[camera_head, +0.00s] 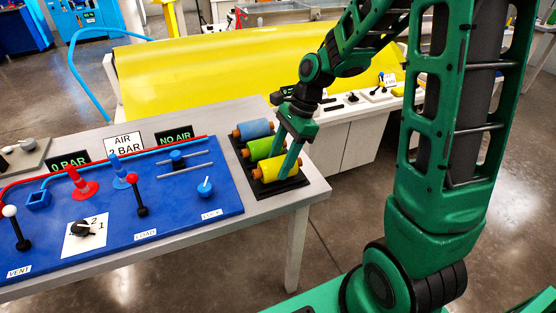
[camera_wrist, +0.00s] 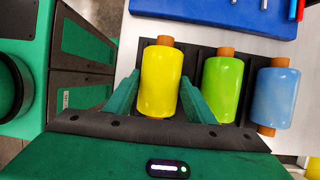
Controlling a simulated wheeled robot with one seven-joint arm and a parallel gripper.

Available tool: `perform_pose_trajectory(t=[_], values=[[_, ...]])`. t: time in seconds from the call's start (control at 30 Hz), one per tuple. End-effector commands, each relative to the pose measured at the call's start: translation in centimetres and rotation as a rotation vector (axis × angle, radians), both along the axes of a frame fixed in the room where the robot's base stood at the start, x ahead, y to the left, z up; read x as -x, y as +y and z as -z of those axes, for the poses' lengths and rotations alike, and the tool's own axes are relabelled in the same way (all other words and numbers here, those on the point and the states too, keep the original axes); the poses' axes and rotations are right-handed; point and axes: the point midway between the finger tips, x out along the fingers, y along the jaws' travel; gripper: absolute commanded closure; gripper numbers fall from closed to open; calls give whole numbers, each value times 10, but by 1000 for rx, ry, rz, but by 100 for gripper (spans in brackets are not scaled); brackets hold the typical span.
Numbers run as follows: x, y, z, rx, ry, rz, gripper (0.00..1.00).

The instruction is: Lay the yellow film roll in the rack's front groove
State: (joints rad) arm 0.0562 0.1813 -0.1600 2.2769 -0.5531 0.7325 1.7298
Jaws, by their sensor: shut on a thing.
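The yellow film roll (camera_head: 276,167) is in the front place of the black rack (camera_head: 297,182), at the right end of the table. It also shows in the wrist view (camera_wrist: 160,82) between my fingers, with its brown core end sticking out. My gripper (camera_head: 287,158) reaches down from above and is shut on the yellow roll. The wrist view shows the fingers (camera_wrist: 160,95) on either side of it. A green roll (camera_head: 264,147) and a blue roll (camera_head: 253,129) lie behind it in the rack. Whether the yellow roll rests fully in the groove cannot be told.
A blue panel (camera_head: 190,216) with knobs, levers and red and blue fittings covers the table left of the rack. Small signs (camera_head: 176,136) stand along its back. A large yellow sheet (camera_head: 180,75) lies behind. The table's right edge is close to the rack.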

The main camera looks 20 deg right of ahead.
Motion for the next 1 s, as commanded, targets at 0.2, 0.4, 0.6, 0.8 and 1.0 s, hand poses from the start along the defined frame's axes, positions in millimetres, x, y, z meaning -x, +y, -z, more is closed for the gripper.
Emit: perform_pose_trajectory(t=[0.2, 0.4, 0.6, 0.8, 1.0], values=[[0, 0, 6, -1, 0, 0, 86], [0, 1, 9, 0, 0, -2, 41], [0, 1, 9, 0, 0, -2, 32], [0, 1, 6, 0, -1, -2, 32], [-2, -6, -17, -1, -4, 0, 32]])
